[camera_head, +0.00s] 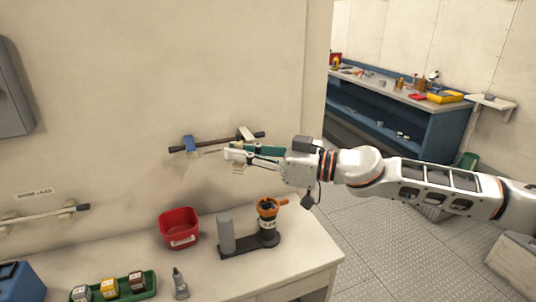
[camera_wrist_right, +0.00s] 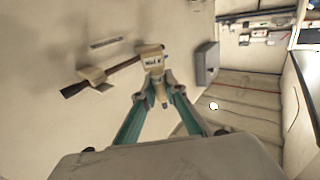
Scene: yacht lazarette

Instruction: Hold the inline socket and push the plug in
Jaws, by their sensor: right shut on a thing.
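On the wall, a dark bar (camera_head: 215,142) has a blue block (camera_head: 192,150) at its left and a pale block (camera_head: 246,133) towards its right. My right gripper (camera_head: 229,155) is just below and in front of this bar. A pale piece sticks out left of its fingertips. In the wrist view my right gripper (camera_wrist_right: 159,92) has its teal fingers closed on a small pale piece; a labelled beige block (camera_wrist_right: 152,60) shows at or just beyond the tips. I cannot tell which piece is the plug or the inline socket. My left gripper is not in view.
Lower left, a pale lead (camera_head: 42,214) hangs on wall holders under a small label. The bench (camera_head: 215,275) carries a red bin (camera_head: 179,228), a stand with grey cylinder (camera_head: 226,232) and orange-topped jar (camera_head: 267,218), and a green tray (camera_head: 130,294). Open floor lies right.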

